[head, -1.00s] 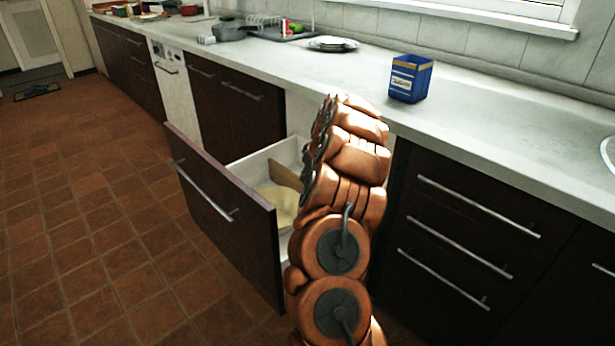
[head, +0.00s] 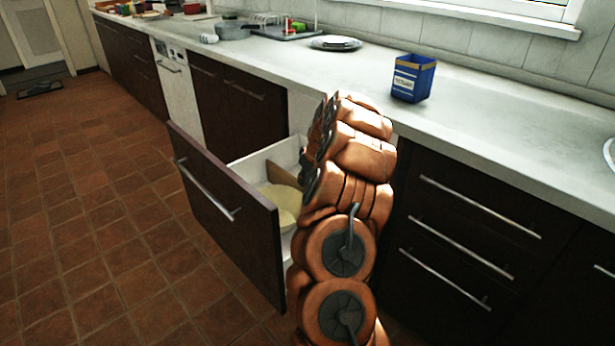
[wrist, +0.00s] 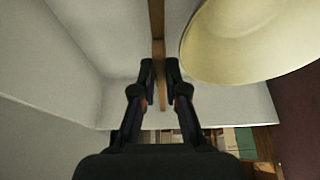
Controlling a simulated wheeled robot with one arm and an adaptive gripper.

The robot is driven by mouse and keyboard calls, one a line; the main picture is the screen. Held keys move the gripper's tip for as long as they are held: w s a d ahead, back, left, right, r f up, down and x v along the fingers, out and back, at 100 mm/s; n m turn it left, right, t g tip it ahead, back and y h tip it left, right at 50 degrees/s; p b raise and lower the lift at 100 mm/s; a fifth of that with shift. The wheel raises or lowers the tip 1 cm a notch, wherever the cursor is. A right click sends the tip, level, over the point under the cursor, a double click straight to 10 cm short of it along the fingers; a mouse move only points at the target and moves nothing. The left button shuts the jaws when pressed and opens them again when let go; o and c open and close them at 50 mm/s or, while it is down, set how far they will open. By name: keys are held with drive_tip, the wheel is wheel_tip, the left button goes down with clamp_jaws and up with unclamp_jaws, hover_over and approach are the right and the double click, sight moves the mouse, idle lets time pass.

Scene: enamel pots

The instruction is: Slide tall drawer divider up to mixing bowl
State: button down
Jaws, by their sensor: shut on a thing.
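The tall drawer divider (wrist: 157,30) is a thin brown board standing on edge in the open drawer. My gripper (wrist: 160,72) is shut on it, one finger on each side. The mixing bowl (wrist: 250,40) is cream and lies to the right of the divider in the wrist view, with a narrow gap between them. In the head view, part of the divider (head: 284,177) and part of the bowl (head: 282,202) show inside the drawer; my arm hides the rest and the gripper.
The drawer (head: 228,218) is pulled out, with a dark front and white walls. In the wrist view, bare drawer floor (wrist: 95,35) lies left of the divider. A blue tin (head: 412,78) and a plate (head: 336,43) stand on the counter above.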

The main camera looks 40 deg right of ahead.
drive_tip(key=c, duration=1.2)
unclamp_jaws()
drive_tip(key=shift+r, duration=0.15)
drive_tip(key=v, duration=1.1)
drive_tip(key=shift+s+r, duration=0.3)
